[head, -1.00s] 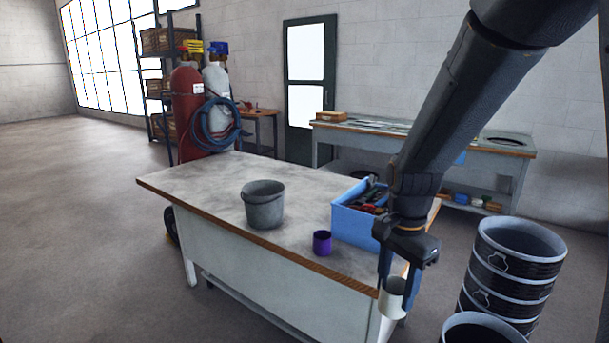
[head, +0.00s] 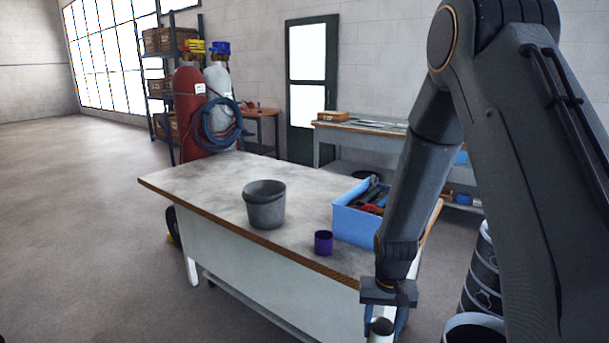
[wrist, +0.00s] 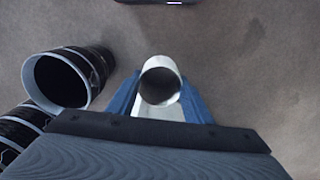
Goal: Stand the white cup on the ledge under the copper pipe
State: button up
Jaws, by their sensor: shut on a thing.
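The white cup (head: 381,328) is between the fingers of my gripper (head: 384,322), low at the bottom edge of the head view and in front of the table's near right corner. In the wrist view the cup (wrist: 160,82) shows its round rim and dark inside, with the blue fingers of my gripper (wrist: 160,100) shut on its two sides. Floor shows behind it there, so it is held in the air. I see neither a copper pipe nor a ledge under one in these frames.
A table (head: 170,182) carries a grey bucket (head: 264,207), a purple cup (head: 323,242) and a blue tool box (head: 352,224). Black drums (head: 478,285) stand at the right, partly behind my arm; drums (wrist: 75,75) also show at the wrist view's left. Open floor (head: 80,220) lies left.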

jog(key=shift+f+n, duration=0.9)
jog(key=shift+f, duration=0.65)
